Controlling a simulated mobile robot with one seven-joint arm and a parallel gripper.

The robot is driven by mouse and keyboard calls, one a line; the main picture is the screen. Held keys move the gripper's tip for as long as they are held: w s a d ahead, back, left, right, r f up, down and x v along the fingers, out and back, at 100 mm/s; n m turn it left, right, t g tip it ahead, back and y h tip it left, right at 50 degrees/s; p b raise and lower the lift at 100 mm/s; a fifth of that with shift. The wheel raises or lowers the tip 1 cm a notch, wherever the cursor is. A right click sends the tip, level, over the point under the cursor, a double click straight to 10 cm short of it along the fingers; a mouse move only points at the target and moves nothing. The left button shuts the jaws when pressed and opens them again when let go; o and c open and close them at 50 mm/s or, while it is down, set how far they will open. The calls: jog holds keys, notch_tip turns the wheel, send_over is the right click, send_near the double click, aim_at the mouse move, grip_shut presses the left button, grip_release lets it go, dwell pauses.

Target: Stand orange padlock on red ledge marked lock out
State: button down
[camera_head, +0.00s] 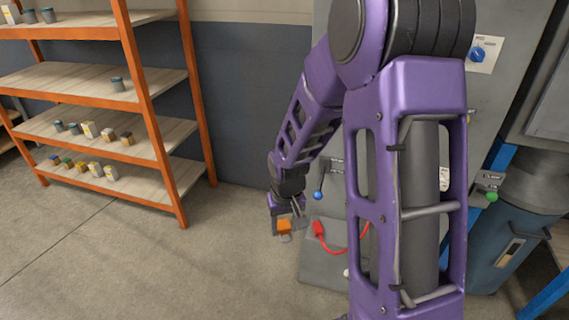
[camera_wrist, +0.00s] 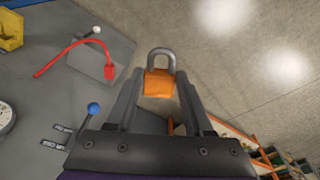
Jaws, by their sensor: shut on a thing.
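My gripper (camera_head: 286,217) is shut on the orange padlock (camera_head: 284,227) and holds it in the air beside the grey machine. In the wrist view the padlock (camera_wrist: 159,85) sits between the two fingers of my gripper (camera_wrist: 158,92), with its grey shackle pointing away from the palm. In the head view the shackle hangs below the orange body. I cannot make out a red ledge marked lock out in either view; my arm covers much of the machine in the head view.
A red plug (camera_head: 319,229) on a red cable lies on the machine's grey base (camera_head: 325,265), close to the padlock. A blue-knobbed lever (camera_head: 317,194) sticks out just above. An orange rack (camera_head: 150,110) with small containers stands left. Floor (camera_head: 130,270) between is clear.

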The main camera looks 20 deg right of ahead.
jog(key=w+d+f+n+b, duration=0.1)
jog(key=d+f, duration=0.6)
jog(key=f, duration=0.3)
jog(key=d+f+n+b, duration=0.1)
jog(key=d+f+b, duration=0.1)
jog(key=d+f, duration=0.6)
jog(key=shift+w+f, duration=0.35)
jog(key=shift+f, duration=0.5)
